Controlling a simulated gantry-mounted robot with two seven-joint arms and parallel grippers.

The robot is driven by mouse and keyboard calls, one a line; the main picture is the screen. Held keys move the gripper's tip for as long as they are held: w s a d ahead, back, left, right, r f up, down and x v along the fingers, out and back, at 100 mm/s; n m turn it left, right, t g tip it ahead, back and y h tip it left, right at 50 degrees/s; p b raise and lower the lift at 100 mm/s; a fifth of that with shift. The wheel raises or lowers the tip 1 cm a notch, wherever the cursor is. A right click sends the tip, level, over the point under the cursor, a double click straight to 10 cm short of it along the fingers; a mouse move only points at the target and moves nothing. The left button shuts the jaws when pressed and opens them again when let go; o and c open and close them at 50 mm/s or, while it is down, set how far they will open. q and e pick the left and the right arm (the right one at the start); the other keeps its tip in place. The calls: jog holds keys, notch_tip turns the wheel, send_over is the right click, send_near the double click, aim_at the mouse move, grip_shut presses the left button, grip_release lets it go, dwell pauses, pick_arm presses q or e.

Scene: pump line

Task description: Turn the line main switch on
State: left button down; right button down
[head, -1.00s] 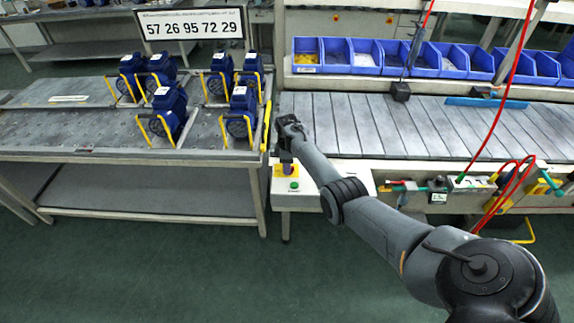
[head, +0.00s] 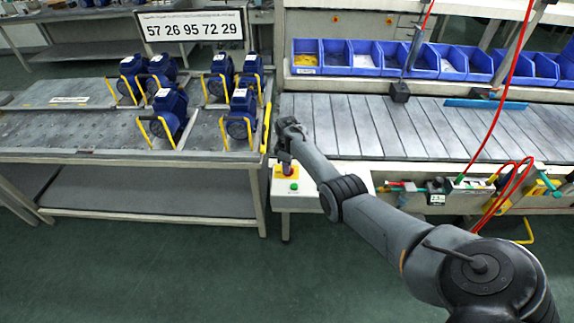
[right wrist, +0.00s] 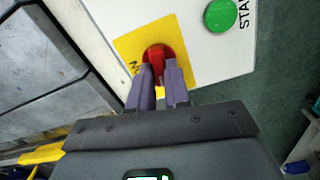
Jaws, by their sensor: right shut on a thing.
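The line main switch (right wrist: 151,50) is a red rotary knob on a yellow plate (right wrist: 134,46), on a white panel at the end of the conveyor. In the right wrist view my right gripper (right wrist: 157,72) has its two purple-grey fingers shut on the red knob. Part of the lettering on the yellow plate shows; the fingers hide the rest. In the head view my right gripper (head: 287,165) reaches down over the yellow plate (head: 278,173), and the knob is hidden under it. My left gripper is in neither view.
A green START button (right wrist: 220,15) sits beside the plate on the same panel. The slatted conveyor (head: 400,125) runs to the right, with blue bins (head: 365,57) behind it. Blue pumps (head: 170,108) with yellow handles stand on the left table (head: 70,140).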

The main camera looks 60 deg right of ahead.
jog(key=m, duration=0.2)
jog(key=shift+r+m+p, duration=0.1)
jog(key=shift+m+p, duration=0.3)
jog(key=m, duration=0.4)
jog(key=shift+d+m, duration=0.15)
jog(key=shift+m, duration=0.15)
jog(key=m, duration=0.6)
jog(key=shift+s+d, duration=0.1)
jog(key=shift+m, duration=1.3)
jog(key=c, duration=1.1)
grip_release()
